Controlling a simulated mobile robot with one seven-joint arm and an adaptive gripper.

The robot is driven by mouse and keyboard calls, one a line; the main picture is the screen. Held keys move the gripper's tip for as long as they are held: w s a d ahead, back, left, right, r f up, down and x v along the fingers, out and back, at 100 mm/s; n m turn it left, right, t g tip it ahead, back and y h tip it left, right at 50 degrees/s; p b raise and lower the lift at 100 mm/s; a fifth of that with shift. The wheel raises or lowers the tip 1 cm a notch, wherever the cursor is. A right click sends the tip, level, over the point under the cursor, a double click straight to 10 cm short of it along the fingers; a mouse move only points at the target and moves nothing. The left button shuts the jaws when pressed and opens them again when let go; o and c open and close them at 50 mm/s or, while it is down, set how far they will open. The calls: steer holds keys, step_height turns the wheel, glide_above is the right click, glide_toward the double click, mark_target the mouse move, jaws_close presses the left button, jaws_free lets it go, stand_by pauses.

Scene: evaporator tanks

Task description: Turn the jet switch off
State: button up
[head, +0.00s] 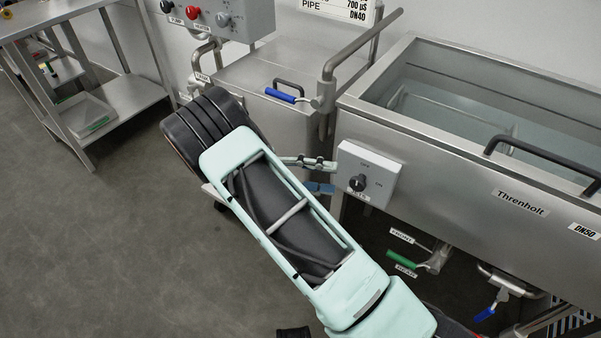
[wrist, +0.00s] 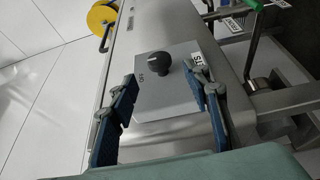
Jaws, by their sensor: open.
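The jet switch is a black round knob (head: 357,183) on a light grey box (head: 380,178) on the front wall of the steel tank (head: 440,160). Small print around the knob is too small to read in the head view, and I cannot tell which way the knob is set. My gripper (head: 326,176) is open and empty, just left of the box, with its fingers pointing at it. In the wrist view the knob (wrist: 157,62) shows between the two blue-grey fingers, ahead of them. I see no contact with the knob.
A blue-handled lever (head: 281,95) and pipe stand above the box. A control panel (head: 210,18) with several knobs is at the upper left. A green-handled valve (head: 402,259) and a blue-handled valve (head: 485,313) sit under the tank. The floor at left is clear.

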steer(key=v, duration=0.6)
steer(key=shift+a, duration=0.2)
steer(key=shift+d+r, duration=0.1)
stand_by(0.3)
